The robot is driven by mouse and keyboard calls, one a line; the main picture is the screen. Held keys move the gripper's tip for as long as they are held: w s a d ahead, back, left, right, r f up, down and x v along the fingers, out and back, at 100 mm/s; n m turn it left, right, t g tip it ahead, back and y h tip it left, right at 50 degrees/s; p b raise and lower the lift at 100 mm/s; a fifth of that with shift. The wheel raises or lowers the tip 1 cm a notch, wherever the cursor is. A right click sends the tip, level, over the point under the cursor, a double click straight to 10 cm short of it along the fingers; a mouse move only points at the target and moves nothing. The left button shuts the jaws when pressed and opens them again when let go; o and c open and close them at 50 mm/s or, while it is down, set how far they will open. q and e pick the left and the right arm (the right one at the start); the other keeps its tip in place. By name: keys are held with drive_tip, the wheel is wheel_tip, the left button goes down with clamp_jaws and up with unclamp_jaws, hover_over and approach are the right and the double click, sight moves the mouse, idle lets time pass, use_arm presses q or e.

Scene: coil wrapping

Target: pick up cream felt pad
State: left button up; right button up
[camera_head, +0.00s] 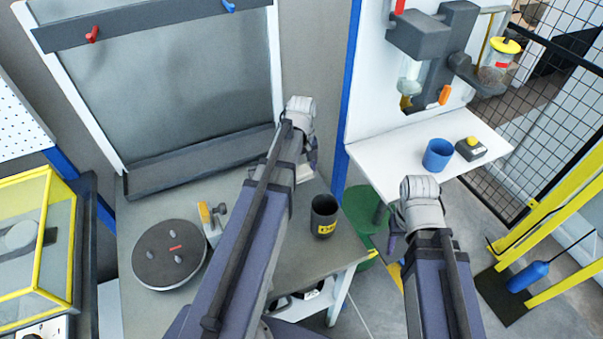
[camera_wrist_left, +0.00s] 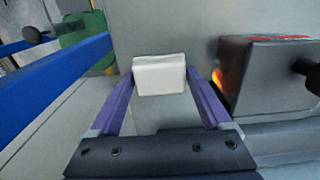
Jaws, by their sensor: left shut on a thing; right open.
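The cream felt pad (camera_wrist_left: 160,75) is a small pale block in the left wrist view. It sits between the purple fingertips of my left gripper (camera_wrist_left: 161,86), which is shut on it. In the head view my left arm reaches over the workbench and largely hides this gripper and the pad. My right gripper (camera_head: 393,241) is open and mostly hidden under its wrist, in front of the white shelf.
A dark round turntable (camera_head: 170,255) and a black cup with a yellow label (camera_head: 324,216) stand on the grey bench (camera_head: 140,318). The white shelf (camera_head: 390,147) holds a blue cup (camera_head: 438,155). A dark box (camera_wrist_left: 270,78) is close beside the left gripper.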

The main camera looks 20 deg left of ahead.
sight(301, 170)
use_arm(q)
drive_tip(key=c, duration=0.4)
wheel_tip(301, 170, up, 10)
drive_tip(key=p, duration=1)
